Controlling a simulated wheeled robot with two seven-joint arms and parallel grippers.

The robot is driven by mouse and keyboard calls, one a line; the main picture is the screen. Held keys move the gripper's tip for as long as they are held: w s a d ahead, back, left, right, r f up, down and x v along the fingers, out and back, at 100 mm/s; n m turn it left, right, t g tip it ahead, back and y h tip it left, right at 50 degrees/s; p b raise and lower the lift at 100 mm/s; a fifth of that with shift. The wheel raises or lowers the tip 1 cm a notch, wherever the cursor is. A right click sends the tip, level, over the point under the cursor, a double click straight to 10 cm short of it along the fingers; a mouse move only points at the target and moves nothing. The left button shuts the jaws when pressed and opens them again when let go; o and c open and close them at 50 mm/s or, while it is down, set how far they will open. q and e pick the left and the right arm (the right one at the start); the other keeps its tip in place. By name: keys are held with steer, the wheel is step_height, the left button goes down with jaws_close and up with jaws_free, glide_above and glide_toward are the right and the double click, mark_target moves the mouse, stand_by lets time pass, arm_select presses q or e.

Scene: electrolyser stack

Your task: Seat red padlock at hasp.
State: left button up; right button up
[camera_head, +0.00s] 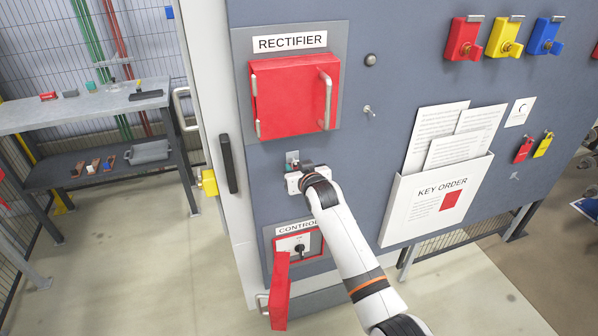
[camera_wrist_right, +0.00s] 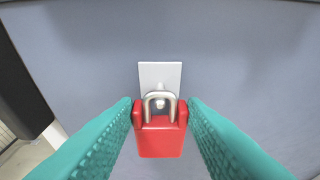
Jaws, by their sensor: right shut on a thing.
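The red padlock (camera_wrist_right: 160,138) is upright between the teal finger pads of my right gripper (camera_wrist_right: 160,112), which is shut on it. Its silver shackle (camera_wrist_right: 160,98) points up and overlaps the lower part of the pale hasp plate (camera_wrist_right: 160,72). I cannot tell whether the shackle passes through the hasp or is only in front of it. In the head view the hasp plate (camera_head: 292,156) shows just above my right gripper (camera_head: 293,178), below the red rectifier door (camera_head: 293,97). The padlock is mostly hidden there. My left gripper is not in view.
Below my right arm, the red control box door (camera_head: 280,292) hangs open. The key order holder (camera_head: 437,198) with papers is on the panel to the right. A red padlock (camera_head: 523,150) and a yellow padlock (camera_head: 543,146) hang beyond it. A workbench (camera_head: 65,112) stands left.

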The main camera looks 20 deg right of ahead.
steer(key=shift+w+b, duration=0.5)
steer(key=shift+w, duration=0.25)
steer(key=o, duration=1.2)
steer(key=shift+c, duration=0.2)
steer(key=shift+s, duration=0.2)
steer(key=b+v, duration=0.2)
steer(key=v, duration=0.9)
steer(key=shift+s+r+b, duration=0.2)
steer(key=shift+s+b, duration=0.15)
steer(key=shift+b, duration=0.05)
